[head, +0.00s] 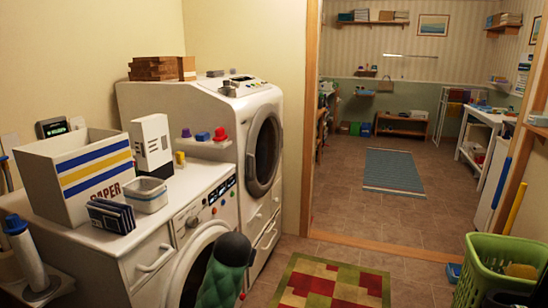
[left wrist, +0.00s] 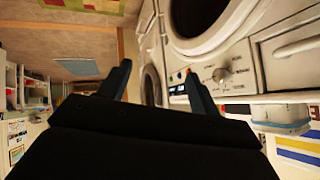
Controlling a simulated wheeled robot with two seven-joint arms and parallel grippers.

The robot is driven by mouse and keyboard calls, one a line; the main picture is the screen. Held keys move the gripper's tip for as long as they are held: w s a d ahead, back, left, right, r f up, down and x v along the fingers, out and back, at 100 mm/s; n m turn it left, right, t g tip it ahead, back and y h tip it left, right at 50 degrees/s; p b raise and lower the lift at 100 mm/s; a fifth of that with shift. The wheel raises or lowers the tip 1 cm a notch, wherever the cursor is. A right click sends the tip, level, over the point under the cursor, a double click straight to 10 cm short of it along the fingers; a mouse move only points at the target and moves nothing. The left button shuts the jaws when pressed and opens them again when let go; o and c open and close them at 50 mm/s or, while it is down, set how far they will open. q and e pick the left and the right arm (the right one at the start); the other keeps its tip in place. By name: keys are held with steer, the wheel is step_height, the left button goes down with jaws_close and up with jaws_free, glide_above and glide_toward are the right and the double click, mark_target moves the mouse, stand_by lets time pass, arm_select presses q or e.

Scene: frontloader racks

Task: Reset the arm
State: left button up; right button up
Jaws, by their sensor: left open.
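My left gripper (left wrist: 160,84) shows in the left wrist view, its two dark fingers spread apart with nothing between them. Beyond the fingers are the white front-loading machines, with a control panel and knob (left wrist: 220,74) near the right finger and a round door (left wrist: 205,20) above. The gripper appears apart from them. I cannot make out either gripper in the head view.
In the head view, the near washer (head: 160,215) carries a paper box (head: 90,175), a white carton (head: 151,143) and a small tub (head: 146,194). A green basket (head: 490,270) is at right. Floor between is mostly clear.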

arm_select(q)
steer(key=s+a+f+g+h+p, duration=0.1)
steer(key=s+f, duration=0.6)
steer(key=s, duration=0.8)
steer(key=s+f+g+h+p, duration=0.1)
steer(key=s+f+g, duration=0.3)
steer(key=s, duration=1.2)
steer(key=s+a+f+g+h+p, duration=0.1)
steer(key=s+f+g+p, duration=0.1)
steer(key=s+f, duration=0.8)
steer(key=s+p, duration=0.1)
steer(key=s, duration=0.4)
steer(key=shift+s+a+f, duration=0.15)
steer(key=shift+a, duration=0.2)
arm_select(e)
steer(key=w+v, duration=0.1)
steer(key=v, duration=0.8)
steer(key=shift+w+d+r, duration=0.35)
steer(key=shift+w+r, duration=0.05)
steer(key=shift+w, duration=0.15)
